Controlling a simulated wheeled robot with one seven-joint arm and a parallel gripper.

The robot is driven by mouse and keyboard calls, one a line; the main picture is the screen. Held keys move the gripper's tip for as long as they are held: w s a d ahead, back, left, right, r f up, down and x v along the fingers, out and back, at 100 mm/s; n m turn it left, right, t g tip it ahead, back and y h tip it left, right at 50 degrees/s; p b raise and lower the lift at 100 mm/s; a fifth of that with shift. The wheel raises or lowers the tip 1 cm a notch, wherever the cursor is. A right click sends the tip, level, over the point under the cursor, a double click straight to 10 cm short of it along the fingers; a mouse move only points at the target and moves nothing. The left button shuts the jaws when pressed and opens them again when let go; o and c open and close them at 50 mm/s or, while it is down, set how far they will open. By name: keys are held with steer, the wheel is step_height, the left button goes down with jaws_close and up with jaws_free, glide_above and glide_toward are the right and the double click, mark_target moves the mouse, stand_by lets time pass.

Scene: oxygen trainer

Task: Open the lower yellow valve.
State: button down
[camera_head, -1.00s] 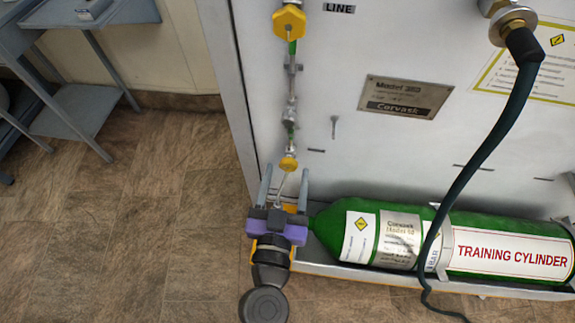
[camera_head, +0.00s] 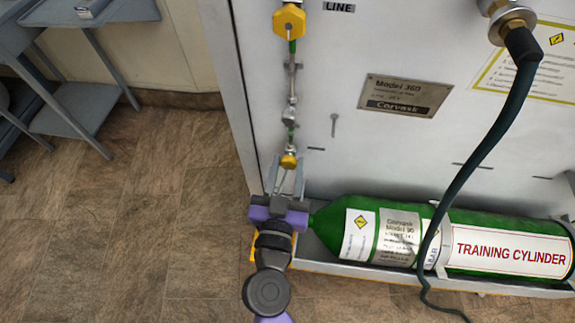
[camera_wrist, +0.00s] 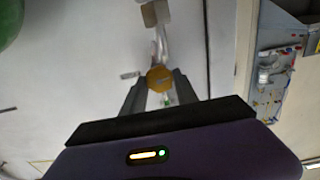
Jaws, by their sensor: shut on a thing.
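The lower yellow valve (camera_head: 289,160) is a small yellow knob on the thin vertical pipe at the left of the white panel. In the wrist view it is a yellow-orange knob (camera_wrist: 160,77) between the grey fingertips. My gripper (camera_head: 288,166), with a purple and black body, reaches up to it from below. It also shows in the wrist view (camera_wrist: 160,84), one finger on each side, shut on the knob. The head view shows the finger ends small, and the gripper body hides what lies behind it. The valve's exact turn cannot be told.
An upper yellow valve (camera_head: 289,20) sits higher on the same pipe. A green training cylinder (camera_head: 362,232) lies on a tray at the right. A dark hose (camera_head: 487,140) hangs in front of it. A blue-grey table (camera_head: 75,100) stands at the left. The floor (camera_head: 140,230) is clear.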

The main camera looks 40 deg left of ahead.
steer(key=shift+n, duration=0.3)
steer(key=n+b, duration=0.1)
steer(key=n, duration=0.1)
steer(key=shift+a+n, duration=0.1)
steer(key=shift+n, duration=0.2)
steer(key=shift+s+n+b, duration=0.1)
steer(key=shift+n+b, duration=0.2)
steer(key=shift+n, duration=1.8)
steer(key=c, duration=0.9)
jaws_free()
steer(key=shift+c, duration=0.2)
